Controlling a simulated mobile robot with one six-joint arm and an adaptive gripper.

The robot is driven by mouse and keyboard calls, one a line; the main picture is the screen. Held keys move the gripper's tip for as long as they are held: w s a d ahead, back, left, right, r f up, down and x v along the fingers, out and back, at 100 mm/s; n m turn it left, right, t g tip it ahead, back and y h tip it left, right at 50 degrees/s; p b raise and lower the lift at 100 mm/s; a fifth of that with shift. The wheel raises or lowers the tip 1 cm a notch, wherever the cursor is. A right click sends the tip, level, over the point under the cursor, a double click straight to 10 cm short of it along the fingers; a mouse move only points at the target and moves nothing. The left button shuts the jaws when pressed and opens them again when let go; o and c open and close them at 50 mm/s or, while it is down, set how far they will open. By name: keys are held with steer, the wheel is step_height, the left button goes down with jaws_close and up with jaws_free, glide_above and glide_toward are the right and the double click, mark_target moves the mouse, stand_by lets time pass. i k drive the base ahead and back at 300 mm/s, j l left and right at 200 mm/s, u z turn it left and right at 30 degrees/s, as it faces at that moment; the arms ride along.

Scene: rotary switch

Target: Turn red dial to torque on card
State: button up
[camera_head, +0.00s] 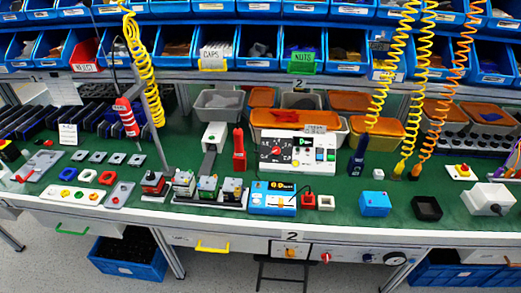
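A white control box (298,150) stands on the green bench, right of centre. A pale label (315,128) sits at the top of the control box, also unreadable. A second small red knob (326,257) is on the bench's front panel. I cannot tell which paper gives the torque. My gripper is not in view.
Coiled yellow hoses (398,75) hang to the right. Several blue bins fill the shelves above.

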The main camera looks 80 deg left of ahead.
mark_target(276, 151)
steer(key=u, duration=2.4)
